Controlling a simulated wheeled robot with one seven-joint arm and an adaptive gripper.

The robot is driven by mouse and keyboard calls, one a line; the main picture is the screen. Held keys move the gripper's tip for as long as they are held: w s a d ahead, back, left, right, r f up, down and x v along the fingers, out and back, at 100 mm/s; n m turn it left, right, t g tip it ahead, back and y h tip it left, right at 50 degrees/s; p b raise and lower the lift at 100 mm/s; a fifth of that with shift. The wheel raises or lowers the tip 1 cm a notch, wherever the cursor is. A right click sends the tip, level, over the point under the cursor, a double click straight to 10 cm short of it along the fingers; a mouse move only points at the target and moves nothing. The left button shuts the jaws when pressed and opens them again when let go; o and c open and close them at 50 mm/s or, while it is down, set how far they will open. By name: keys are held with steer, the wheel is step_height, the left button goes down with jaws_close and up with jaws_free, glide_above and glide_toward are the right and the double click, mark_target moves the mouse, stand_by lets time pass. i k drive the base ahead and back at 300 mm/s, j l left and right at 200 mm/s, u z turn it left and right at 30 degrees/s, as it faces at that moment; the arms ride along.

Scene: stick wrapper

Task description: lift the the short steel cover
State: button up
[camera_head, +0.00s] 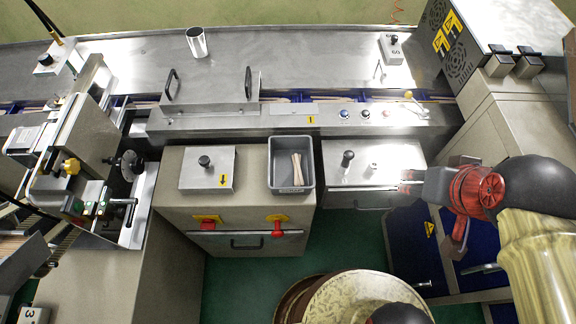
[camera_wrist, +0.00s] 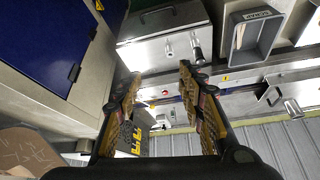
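Several steel covers are in view, and I cannot tell for certain which is the short one. A steel cover with two black handles (camera_head: 208,88) sits over the conveyor line in the head view. My gripper (camera_head: 408,182) is just right of and below that right cover. In the wrist view my gripper (camera_wrist: 158,80) is open with nothing between its fingers.
A grey bin (camera_head: 306,182) holding wooden sticks stands between the two knobbed covers. A metal cup (camera_head: 197,42) stands on the back steel surface. A vented machine (camera_head: 480,45) rises at the back right. Green floor (camera_head: 345,240) is clear in front of the cabinets.

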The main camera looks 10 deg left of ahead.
mark_target(205, 170)
steer(key=u, duration=1.85)
steer(key=i+j+z, duration=0.15)
steer(key=i+j, duration=0.25)
steer(key=i+j+z, duration=0.1)
steer(key=i+j, duration=0.25)
steer(key=j, duration=0.2)
